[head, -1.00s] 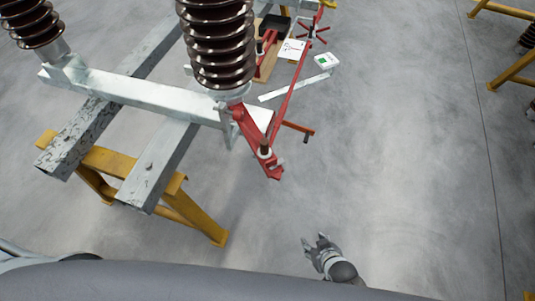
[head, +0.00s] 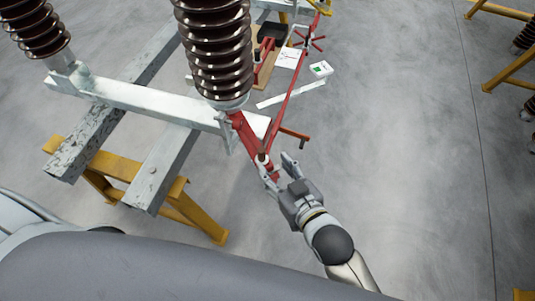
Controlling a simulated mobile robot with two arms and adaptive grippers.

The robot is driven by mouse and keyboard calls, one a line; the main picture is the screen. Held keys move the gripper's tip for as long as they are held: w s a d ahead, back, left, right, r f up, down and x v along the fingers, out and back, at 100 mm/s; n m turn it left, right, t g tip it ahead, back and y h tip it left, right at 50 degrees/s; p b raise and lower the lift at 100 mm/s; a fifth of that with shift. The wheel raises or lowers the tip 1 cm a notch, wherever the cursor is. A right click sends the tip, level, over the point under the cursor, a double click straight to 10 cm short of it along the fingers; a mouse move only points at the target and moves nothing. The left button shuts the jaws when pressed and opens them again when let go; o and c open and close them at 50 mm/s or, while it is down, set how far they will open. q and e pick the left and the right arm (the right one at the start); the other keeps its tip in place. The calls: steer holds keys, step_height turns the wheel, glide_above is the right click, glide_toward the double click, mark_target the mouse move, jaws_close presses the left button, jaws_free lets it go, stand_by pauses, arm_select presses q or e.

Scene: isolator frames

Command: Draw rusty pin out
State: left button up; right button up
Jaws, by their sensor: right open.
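The rusty pin (head: 261,153) shows as a small brown upright piece at the near end of the red lever arm (head: 246,133), below the brown ribbed insulator. My right gripper (head: 279,168) is open, its fingers pointing up and left, right beside the pin end of the red arm. One finger overlaps the lever's tip in the picture. I cannot tell if it touches. The lower part of the pin and the lever tip are partly hidden by the gripper. My left gripper is not in view.
Brown ribbed insulators (head: 215,50) stand on a grey steel frame (head: 140,98) over yellow trestles (head: 205,222). A long red rod (head: 290,95) runs back from the pin end. An orange-brown handle (head: 294,134) sticks out right.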

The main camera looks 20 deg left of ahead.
mark_target(262, 151)
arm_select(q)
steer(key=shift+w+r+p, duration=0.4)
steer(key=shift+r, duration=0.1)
arm_select(e)
steer(key=x, duration=0.8)
steer(key=shift+w+a+f, duration=0.1)
steer(key=shift+w+a, duration=0.15)
jaws_close()
arm_select(q)
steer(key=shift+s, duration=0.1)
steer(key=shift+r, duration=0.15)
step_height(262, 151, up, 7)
steer(key=p, duration=0.7)
arm_select(e)
steer(key=shift+r, duration=3.35)
